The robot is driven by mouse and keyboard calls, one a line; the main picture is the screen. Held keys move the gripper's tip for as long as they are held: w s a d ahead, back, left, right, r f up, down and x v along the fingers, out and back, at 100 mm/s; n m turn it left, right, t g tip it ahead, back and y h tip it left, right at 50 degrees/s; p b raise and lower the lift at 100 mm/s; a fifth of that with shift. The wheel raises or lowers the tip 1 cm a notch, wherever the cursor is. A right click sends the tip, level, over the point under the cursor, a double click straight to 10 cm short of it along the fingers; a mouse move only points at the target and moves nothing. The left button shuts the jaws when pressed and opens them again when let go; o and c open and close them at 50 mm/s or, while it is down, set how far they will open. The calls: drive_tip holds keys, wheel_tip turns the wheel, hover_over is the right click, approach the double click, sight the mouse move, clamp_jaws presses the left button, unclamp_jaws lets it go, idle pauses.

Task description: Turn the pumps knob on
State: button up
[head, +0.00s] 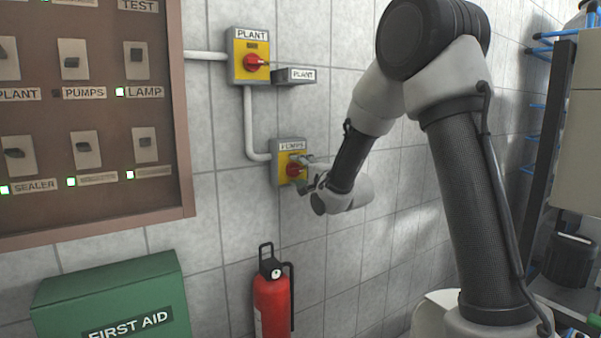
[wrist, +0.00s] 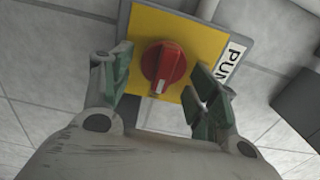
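The pumps knob is a red rotary knob on a yellow plate (wrist: 188,30) of a grey wall box labelled PUMPS (head: 291,146). In the wrist view the knob (wrist: 163,66) lies between my gripper's fingers, with its white mark toward the bottom of the picture. My gripper (wrist: 162,90) is open, with a finger on each side of the knob and visible gaps to it. In the head view my gripper (head: 306,173) is at the box's right side and partly covers the knob (head: 295,168).
A brown switch panel (head: 100,210) is at left. A red fire extinguisher (head: 271,300) and green first aid box (head: 115,300) are below.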

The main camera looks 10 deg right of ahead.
drive_tip(key=v, duration=0.7)
drive_tip(key=shift+s, duration=0.2)
drive_tip(key=s+d+f+n+g+h, duration=0.25)
drive_tip(key=s+f+n+g, duration=0.2)
drive_tip(key=f, duration=0.25)
drive_tip(key=s+d+f+n+g+h, duration=0.25)
drive_tip(key=s+f+n+g, duration=0.2)
drive_tip(key=f, duration=0.35)
drive_tip(key=s+d+r+n+g, duration=0.1)
drive_tip(key=s+d+r+n, duration=0.1)
drive_tip(key=s, duration=0.7)
drive_tip(key=s+d+r+n+g, duration=0.1)
drive_tip(key=s+r, duration=0.4)
drive_tip(key=s, duration=0.5)
drive_tip(key=s+d+r+n+g, duration=0.1)
drive_tip(key=s+d+r+n, duration=0.1)
drive_tip(key=s, duration=0.7)
wheel_tip(320, 180, up, 2)
drive_tip(key=shift+s+d+r+n+g+h, duration=0.1)
drive_tip(key=shift+s+d+n+g+h, duration=0.25)
drive_tip(key=shift+d, duration=0.45)
